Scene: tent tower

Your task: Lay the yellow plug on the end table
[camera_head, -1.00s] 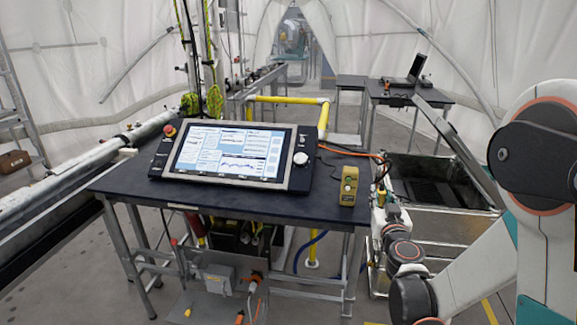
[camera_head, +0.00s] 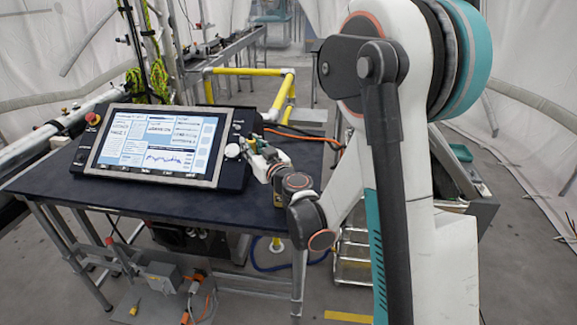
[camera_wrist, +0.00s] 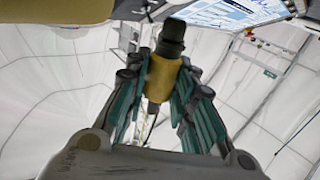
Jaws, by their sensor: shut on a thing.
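The yellow plug (camera_wrist: 158,80) has a yellow body and a black end. In the wrist view it stands between the green-padded fingers of my gripper (camera_wrist: 156,72), which is shut on it. In the head view my gripper (camera_head: 260,155) is over the right part of a dark-topped table (camera_head: 130,195), beside the console's right edge. The plug is too small to make out there. I cannot tell whether the plug touches the tabletop. I take this dark table as the end table, though nothing labels it.
A console with a lit screen (camera_head: 158,146) fills much of the tabletop. Its screen also shows in the wrist view (camera_wrist: 215,12). A yellowish object (camera_wrist: 55,10) is close at the wrist view's upper left. Yellow pipes (camera_head: 270,73) run behind the table. The table's front strip is bare.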

